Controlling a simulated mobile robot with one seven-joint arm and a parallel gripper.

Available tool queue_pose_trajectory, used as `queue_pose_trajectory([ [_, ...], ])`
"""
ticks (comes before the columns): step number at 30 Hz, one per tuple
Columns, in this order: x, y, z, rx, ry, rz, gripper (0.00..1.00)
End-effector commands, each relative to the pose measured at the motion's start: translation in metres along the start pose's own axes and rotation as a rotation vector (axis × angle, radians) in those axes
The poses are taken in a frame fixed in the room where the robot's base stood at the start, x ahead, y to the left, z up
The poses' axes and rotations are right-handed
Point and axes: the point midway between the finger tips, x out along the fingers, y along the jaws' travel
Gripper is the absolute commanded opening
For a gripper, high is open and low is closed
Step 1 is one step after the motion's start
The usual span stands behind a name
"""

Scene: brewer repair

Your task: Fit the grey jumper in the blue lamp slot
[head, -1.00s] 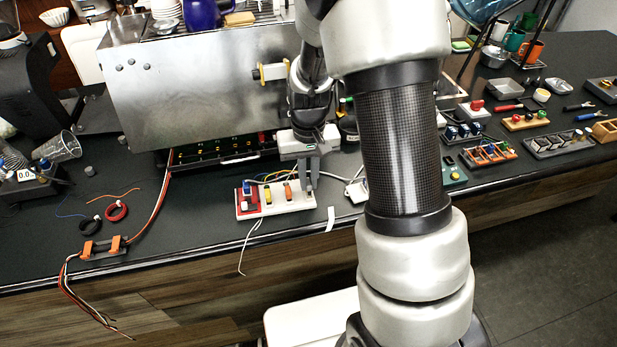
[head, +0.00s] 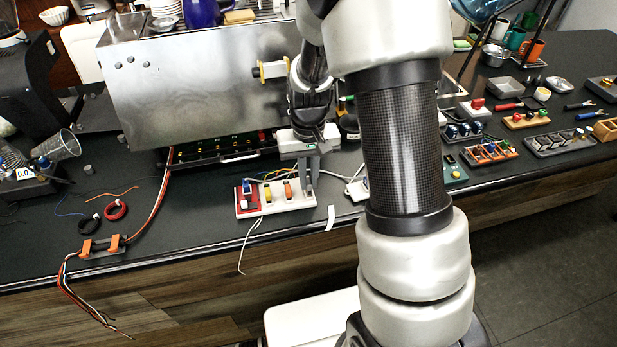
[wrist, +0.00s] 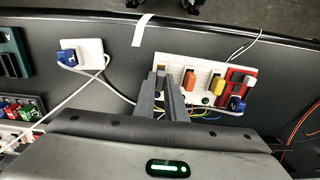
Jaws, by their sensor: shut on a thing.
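My gripper (head: 312,188) is pointed down at the right end of the white board (head: 277,208). In the wrist view the gripper (wrist: 167,75) has its fingers nearly together at the board's left end. They are shut on a small piece, taken as the grey jumper, mostly hidden between them. The white board (wrist: 203,68) also holds an orange block (wrist: 188,82) and a yellow block (wrist: 216,86). Its red section (wrist: 236,88) carries a blue block (wrist: 237,104) and a pale block. I cannot tell which slot is the blue lamp's, or whether the held piece touches the board.
Coloured wires run along the board's machine side. A white plate with a blue plug (wrist: 67,57) and a loose cable lies beside it. The steel brewer (head: 200,85) stands behind. A cable clamp (head: 102,247) is left; tools and trays are right. The counter in front of the board is narrow.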

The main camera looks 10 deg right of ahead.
Motion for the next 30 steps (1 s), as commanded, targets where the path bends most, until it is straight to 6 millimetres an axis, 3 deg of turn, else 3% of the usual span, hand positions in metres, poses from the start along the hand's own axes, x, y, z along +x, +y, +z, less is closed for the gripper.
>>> queue_pose_trajectory([
  [30, 0.0074, 0.0001, 0.0001, 0.000, 0.000, 0.000, 0.00],
])
